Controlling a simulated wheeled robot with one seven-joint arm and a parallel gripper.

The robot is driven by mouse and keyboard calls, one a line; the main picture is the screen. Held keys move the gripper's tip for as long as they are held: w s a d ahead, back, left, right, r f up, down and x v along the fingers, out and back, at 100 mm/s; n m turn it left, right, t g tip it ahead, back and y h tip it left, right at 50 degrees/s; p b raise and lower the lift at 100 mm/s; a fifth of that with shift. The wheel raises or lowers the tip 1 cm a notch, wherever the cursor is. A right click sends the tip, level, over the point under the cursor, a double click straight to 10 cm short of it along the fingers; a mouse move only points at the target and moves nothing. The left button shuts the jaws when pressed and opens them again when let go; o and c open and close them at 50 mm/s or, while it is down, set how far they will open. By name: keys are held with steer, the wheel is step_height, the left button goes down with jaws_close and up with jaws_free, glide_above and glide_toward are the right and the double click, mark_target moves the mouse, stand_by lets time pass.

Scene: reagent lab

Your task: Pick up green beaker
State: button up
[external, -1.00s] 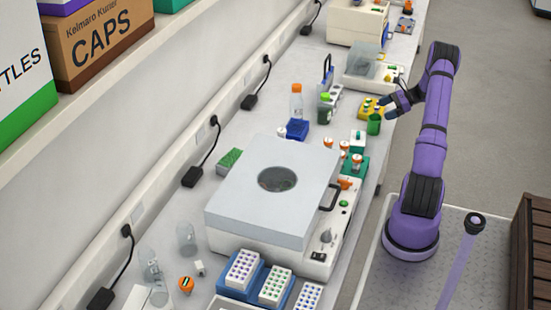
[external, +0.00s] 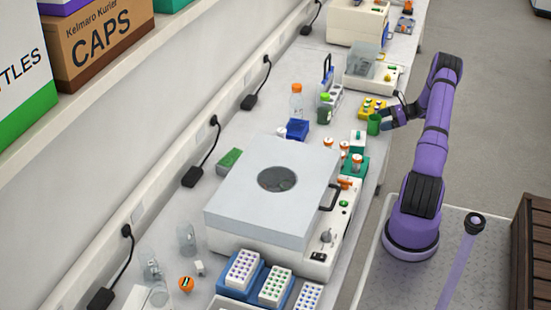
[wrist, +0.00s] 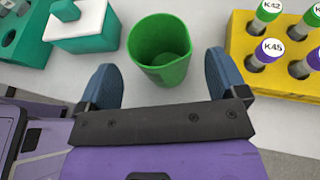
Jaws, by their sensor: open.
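The green beaker (external: 374,124) stands upright on the bench near its front edge. In the wrist view the beaker (wrist: 160,70) is just beyond and between my fingertips, its open mouth facing the camera and its inside looking empty. My gripper (wrist: 163,85) is open, one blue-grey finger toward each side of the beaker, with visible gaps. In the external view my gripper (external: 385,120) is low beside the beaker, on its right. I cannot tell from there whether a finger touches it.
A yellow rack (wrist: 258,70) with labelled vials stands close to the right finger. A white and teal box (wrist: 82,25) and a teal rack (wrist: 22,35) are at the left. A large grey-lidded machine (external: 270,190) fills the nearer bench.

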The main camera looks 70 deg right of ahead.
mark_target(375, 122)
steer(key=x, duration=0.4)
steer(key=c, duration=1)
steer(key=shift+r, duration=0.1)
